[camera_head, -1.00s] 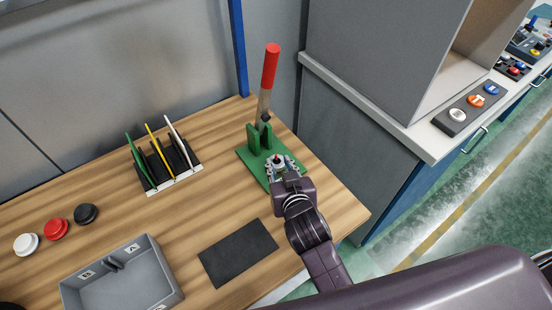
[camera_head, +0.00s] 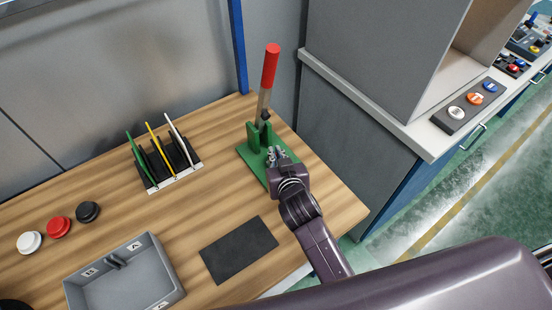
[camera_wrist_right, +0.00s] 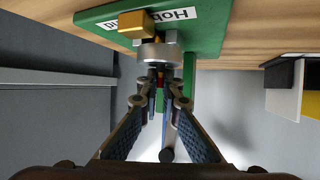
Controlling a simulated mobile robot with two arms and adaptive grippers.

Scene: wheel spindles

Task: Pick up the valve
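The small valve is mostly hidden by my right gripper (camera_head: 277,152), which stands over the green press base (camera_head: 246,154). In the right wrist view, a silver cylinder (camera_wrist_right: 159,53) sits just beyond the fingertips, in front of the green plate. A brass-coloured block (camera_wrist_right: 135,21) lies beside it. The two fingers of the right gripper, which also shows in the wrist view (camera_wrist_right: 161,88), converge on a narrow part with a little red showing between the tips. They appear shut on the valve's top; the contact is partly hidden. My left gripper is not in view.
A lever with a red handle (camera_head: 270,66) rises behind the right gripper. A black rack (camera_head: 164,178) with coloured plates stands left of it. A grey bin (camera_head: 170,291), a black mat (camera_head: 238,249) and several round caps lie on the wooden table (camera_head: 215,210).

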